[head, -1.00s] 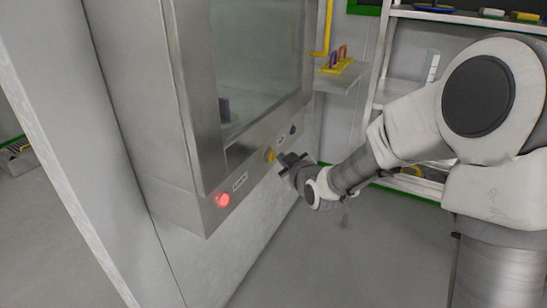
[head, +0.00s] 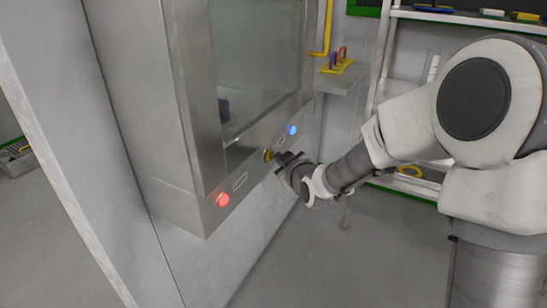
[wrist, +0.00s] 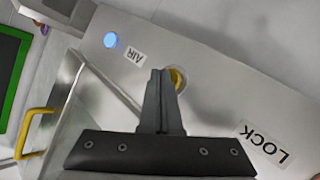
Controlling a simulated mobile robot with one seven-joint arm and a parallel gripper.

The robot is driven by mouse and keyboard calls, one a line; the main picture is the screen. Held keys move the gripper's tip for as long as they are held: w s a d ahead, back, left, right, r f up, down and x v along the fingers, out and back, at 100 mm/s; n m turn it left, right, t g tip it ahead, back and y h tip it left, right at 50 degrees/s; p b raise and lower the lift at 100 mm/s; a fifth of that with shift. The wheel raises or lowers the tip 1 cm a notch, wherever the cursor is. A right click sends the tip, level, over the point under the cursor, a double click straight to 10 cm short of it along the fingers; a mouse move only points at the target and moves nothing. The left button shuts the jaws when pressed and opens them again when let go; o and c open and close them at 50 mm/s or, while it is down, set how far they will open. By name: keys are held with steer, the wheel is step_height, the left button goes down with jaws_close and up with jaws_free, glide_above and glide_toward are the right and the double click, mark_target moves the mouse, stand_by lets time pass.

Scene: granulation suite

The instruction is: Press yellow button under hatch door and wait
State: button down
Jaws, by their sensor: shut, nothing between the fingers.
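The yellow button (head: 268,155) is on the metal panel below the glass hatch door (head: 255,70). It looks dull, not lit. In the wrist view the yellow button (wrist: 177,78) is partly hidden behind the fingertips. My gripper (head: 279,160) is shut and empty, with its tips right at the button; I cannot tell whether they touch it. In the wrist view my gripper (wrist: 159,76) points at the panel. A blue light (head: 292,130) glows beside the AIR label (wrist: 133,56). A red light (head: 223,199) glows at the panel's near end, by the LOCK label (wrist: 266,142).
A small shelf with a yellow rack (head: 338,66) is on the wall beyond the cabinet. A metal shelving unit (head: 400,50) stands behind my arm. The floor (head: 330,260) in front of the cabinet is clear.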

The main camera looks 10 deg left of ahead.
steer(key=shift+s+d, duration=0.3)
steer(key=shift+d, duration=0.5)
steer(key=shift+s+d, duration=0.3)
steer(key=shift+d, duration=0.5)
steer(key=shift+s+d, duration=0.25)
steer(key=shift+d, duration=0.55)
steer(key=shift+s+d, duration=0.3)
steer(key=shift+d, duration=0.5)
